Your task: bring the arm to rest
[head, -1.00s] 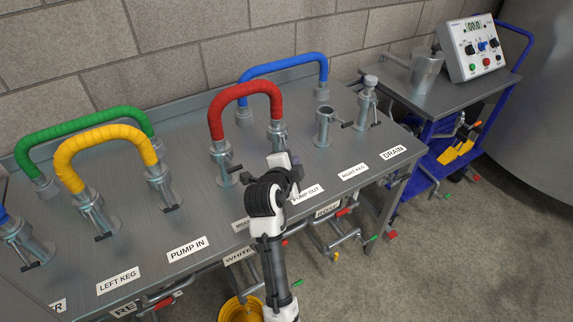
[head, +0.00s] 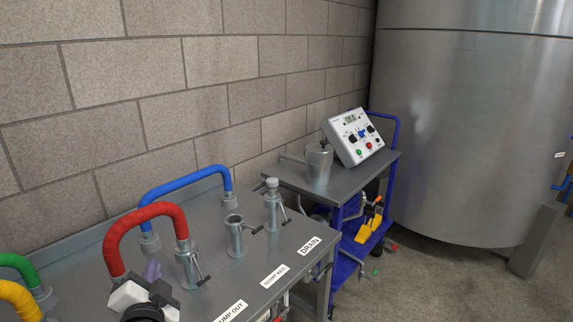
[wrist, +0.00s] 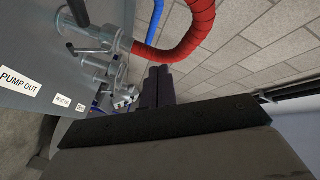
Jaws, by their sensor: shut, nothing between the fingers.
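My arm shows at the bottom left of the head view, over the bench (head: 222,272) and in front of the red hose (head: 150,211). My gripper (wrist: 158,84) shows in the wrist view as two dark fingers side by side, shut with nothing between them. The red hose (wrist: 196,28) passes just above the fingers in that view; I cannot tell how far apart they are. In the head view the left foot of the red hose is partly hidden by my arm.
A blue hose (head: 180,185) arches behind. Green (head: 20,265) and yellow (head: 20,297) hoses stand left. An uncapped port (head: 235,238) and a capped port (head: 272,205) stand toward the DRAIN label (head: 310,245). A cart (head: 345,178) with a control box (head: 353,138) stands beyond, before a tank (head: 465,120).

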